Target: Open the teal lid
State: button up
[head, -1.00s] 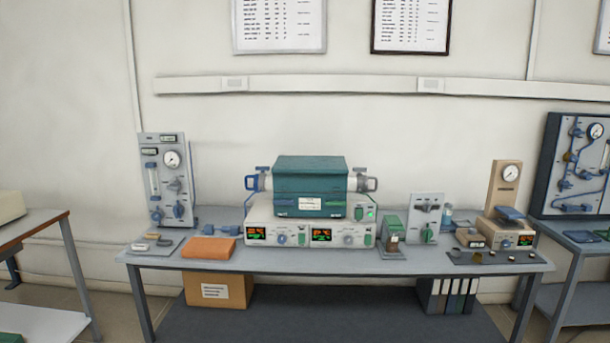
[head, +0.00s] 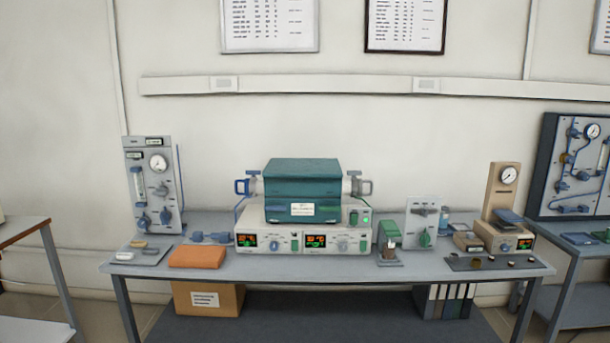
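The teal lid (head: 302,180) is the upper half of a box-shaped tube furnace in the middle of the bench, in the head view. It looks shut on the teal lower body (head: 290,212), which has a white label on its front. The furnace sits on a pale control base (head: 303,240) with two lit displays. A pale tube end with a fitting sticks out on each side, blue at left (head: 245,186) and grey at right (head: 361,186). My gripper is not in view.
The bench (head: 330,268) also holds a gauge panel (head: 152,185) at left, an orange folded cloth (head: 197,256), a small green device (head: 389,237) and a beige gauge stand (head: 503,195) at right. A cardboard box (head: 207,298) sits below. Space above the furnace is clear.

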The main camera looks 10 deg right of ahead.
aim_at(303, 177)
jog(key=u, duration=0.25)
jog(key=i, duration=0.7)
jog(key=u, duration=0.9)
jog(key=i, duration=0.75)
jog(key=u, duration=0.4)
